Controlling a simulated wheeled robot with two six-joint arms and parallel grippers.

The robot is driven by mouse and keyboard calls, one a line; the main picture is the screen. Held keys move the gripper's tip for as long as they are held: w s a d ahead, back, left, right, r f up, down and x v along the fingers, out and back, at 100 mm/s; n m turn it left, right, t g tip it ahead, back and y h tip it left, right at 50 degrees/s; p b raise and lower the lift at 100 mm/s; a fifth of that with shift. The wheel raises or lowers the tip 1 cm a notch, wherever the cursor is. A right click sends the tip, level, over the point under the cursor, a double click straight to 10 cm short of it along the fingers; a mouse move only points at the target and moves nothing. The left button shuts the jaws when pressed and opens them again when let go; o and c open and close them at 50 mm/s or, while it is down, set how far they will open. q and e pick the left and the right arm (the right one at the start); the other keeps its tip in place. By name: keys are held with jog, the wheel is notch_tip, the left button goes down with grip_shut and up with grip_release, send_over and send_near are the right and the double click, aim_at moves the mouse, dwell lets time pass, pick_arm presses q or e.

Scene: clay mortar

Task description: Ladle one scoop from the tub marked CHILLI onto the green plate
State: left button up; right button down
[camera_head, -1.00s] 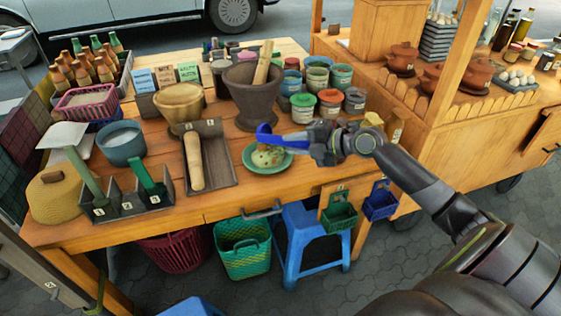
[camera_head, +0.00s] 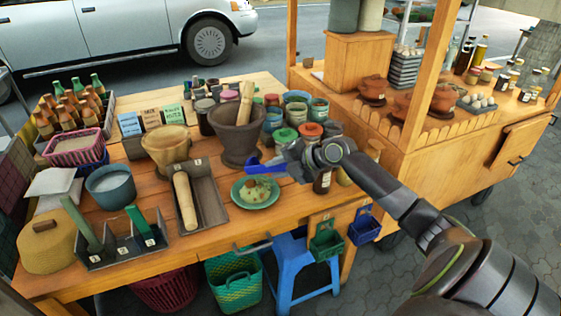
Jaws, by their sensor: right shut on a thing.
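My right gripper (camera_head: 296,158) comes in from the right and is shut on a blue ladle (camera_head: 264,166). The ladle is just behind and above the green plate (camera_head: 256,206) and is apart from it in the picture. A pale green and yellowish mound (camera_head: 255,190) lies on the plate. I cannot see into the ladle. Several tubs stand behind the gripper, including a green-lidded one (camera_head: 285,135), a red-lidded one (camera_head: 310,131) and an open greenish one (camera_head: 297,113). I cannot read their marks, so I cannot tell which is CHILLI. My left gripper is not in view.
A dark mortar with pestle (camera_head: 235,144) stands left of the tubs. A tray with a rolling pin (camera_head: 186,202) lies left of the plate. A small dark bottle (camera_head: 322,181) stands below my right gripper. Bare table shows in front of the plate.

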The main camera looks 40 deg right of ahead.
jog(key=w+a+r+g+h+p, duration=0.4)
jog(key=w+r+g, duration=0.3)
jog(key=w+g, duration=0.3)
jog(key=shift+w+a+m+h, duration=0.3)
jog(key=shift+w+a, duration=0.15)
jog(key=shift+w, duration=0.05)
dwell(0.4)
jog(key=shift+r, duration=0.1)
